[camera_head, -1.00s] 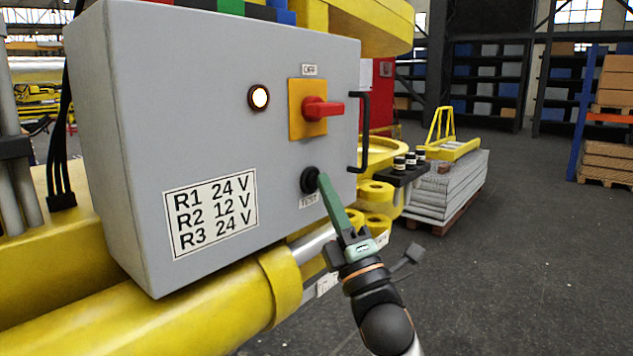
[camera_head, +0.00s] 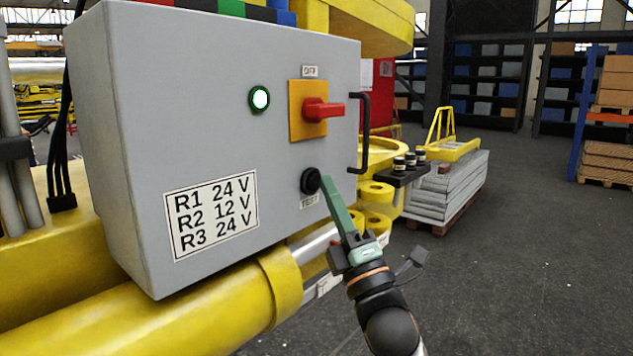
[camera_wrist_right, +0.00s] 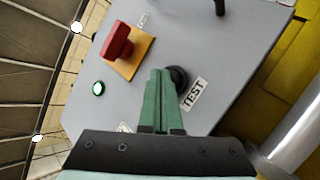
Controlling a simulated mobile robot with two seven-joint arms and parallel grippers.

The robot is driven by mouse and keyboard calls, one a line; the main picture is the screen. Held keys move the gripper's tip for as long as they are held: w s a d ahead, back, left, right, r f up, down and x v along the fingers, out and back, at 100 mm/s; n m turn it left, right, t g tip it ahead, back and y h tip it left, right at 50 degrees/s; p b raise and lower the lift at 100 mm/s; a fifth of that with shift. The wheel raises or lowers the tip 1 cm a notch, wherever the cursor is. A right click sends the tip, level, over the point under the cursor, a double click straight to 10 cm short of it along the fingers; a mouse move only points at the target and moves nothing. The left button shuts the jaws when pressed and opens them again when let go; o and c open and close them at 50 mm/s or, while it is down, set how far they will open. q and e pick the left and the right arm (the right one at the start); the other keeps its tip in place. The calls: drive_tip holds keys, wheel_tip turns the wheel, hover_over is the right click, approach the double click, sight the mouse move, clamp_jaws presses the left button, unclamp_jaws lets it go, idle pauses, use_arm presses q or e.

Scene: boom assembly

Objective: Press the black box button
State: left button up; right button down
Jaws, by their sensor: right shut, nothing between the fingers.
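The black button (camera_head: 311,181) is on the front of the grey control box (camera_head: 220,130), above a "TEST" label. It also shows in the right wrist view (camera_wrist_right: 180,78), partly behind the fingers. My right gripper (camera_head: 326,181) is shut and empty, its green fingertips just beside the button's right edge. In the right wrist view the fingertips (camera_wrist_right: 160,72) lie close against the button's side; I cannot tell whether they touch it. A round indicator lamp (camera_head: 260,99) on the box glows green. My left gripper is not in view.
A red rotary switch (camera_head: 322,110) on a yellow plate sits above the button, under an "OFF" label. A black handle (camera_head: 361,132) sticks out at the box's right edge. A yellow boom tube (camera_head: 190,315) runs below. Open floor lies to the right.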

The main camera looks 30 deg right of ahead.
drive_tip(key=shift+s+d, duration=0.15)
drive_tip(key=shift+s, duration=0.15)
drive_tip(key=s, duration=0.1)
drive_tip(key=s+d, duration=0.1)
drive_tip(key=s, duration=0.1)
drive_tip(key=s+d, duration=0.1)
drive_tip(key=shift+s, duration=0.3)
idle(0.8)
drive_tip(key=w+a+f+m+g+p, duration=0.1)
drive_tip(key=f+m+g, duration=0.2)
drive_tip(key=f, duration=0.6)
drive_tip(key=w+a+f+m+g+y, duration=0.1)
drive_tip(key=a+f+m+g, duration=0.15)
drive_tip(key=f, duration=0.65)
drive_tip(key=w+a+f+m+g+p, duration=0.1)
drive_tip(key=f+m+g, duration=0.2)
drive_tip(key=f, duration=0.6)
drive_tip(key=s+a+f+m+g, duration=0.2)
drive_tip(key=s+f, duration=0.4)
drive_tip(key=f, duration=0.3)
drive_tip(key=s+a+f+m+g+y, duration=0.1)
drive_tip(key=s+a+f+m+g, duration=0.2)
drive_tip(key=s+f, duration=0.4)
drive_tip(key=s+a+f+m+g+p, duration=0.1)
drive_tip(key=s+a+f+m+g, duration=0.2)
drive_tip(key=s+f, duration=0.4)
wheel_tip(320, 180, down, 4)
drive_tip(key=shift+s+a+f+m+g+y, duration=0.25)
drive_tip(key=shift+m+g+y, duration=0.15)
drive_tip(key=shift+m, duration=0.45)
